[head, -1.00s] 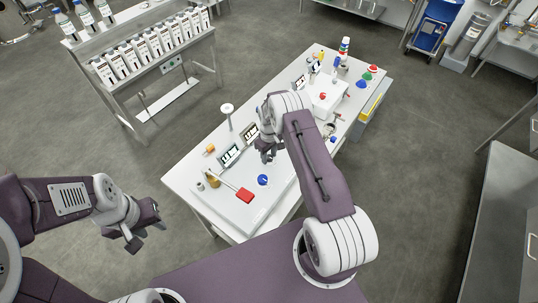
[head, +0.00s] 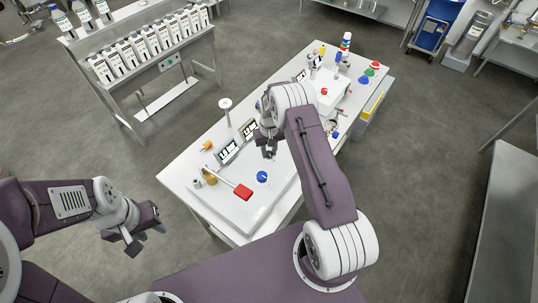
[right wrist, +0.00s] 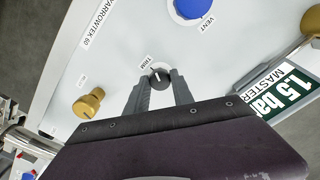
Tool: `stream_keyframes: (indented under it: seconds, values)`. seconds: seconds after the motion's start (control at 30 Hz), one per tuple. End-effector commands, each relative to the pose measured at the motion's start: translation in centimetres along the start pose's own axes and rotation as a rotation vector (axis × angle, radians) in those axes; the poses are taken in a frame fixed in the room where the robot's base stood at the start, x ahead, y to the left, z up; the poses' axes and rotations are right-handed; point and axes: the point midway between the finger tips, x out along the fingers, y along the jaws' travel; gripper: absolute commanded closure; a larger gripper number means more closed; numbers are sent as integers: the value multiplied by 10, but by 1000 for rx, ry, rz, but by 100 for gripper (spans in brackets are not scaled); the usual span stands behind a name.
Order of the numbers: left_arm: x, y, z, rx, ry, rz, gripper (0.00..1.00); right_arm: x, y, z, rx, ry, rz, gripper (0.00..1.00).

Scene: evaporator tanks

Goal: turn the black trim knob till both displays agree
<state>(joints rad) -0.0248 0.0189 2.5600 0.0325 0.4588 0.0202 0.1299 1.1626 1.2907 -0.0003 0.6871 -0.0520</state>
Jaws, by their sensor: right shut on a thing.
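The black trim knob (right wrist: 159,75) with a white pointer mark sits on the white panel beside its TRIM label in the right wrist view. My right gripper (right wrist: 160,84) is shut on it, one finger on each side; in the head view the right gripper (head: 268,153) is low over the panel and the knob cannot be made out. Two displays, the near one (head: 228,152) and the far one (head: 249,130), stand along the panel's left edge; their figures are too small to read. My left gripper (head: 145,236) is open and empty, off the table.
A blue VENT knob (right wrist: 192,8) and a brass knob (right wrist: 88,103) are near the trim knob. A red-handled lever (head: 243,191) lies at the panel's near end. A white disc on a stem (head: 225,104) stands beside the displays. A bottle rack (head: 150,45) stands at the back left.

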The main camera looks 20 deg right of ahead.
Motion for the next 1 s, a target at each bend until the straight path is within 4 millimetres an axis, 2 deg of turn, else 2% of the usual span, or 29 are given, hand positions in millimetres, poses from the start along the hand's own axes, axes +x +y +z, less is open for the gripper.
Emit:
stream_keyframes:
  seconds: [0.03, 0.4, 1.0]
  values:
    - [9, 0, 1, 0, 0, 0, 64, 5, 0, 1, 41, -2, 0, 100]
    - [34, -1, 4, 0, 0, 0, 64, 4, -1, 1, 392, -4, 0, 100]
    - [56, -1, 6, 0, 0, 0, 64, 2, -2, 1, 915, -6, 1, 100]
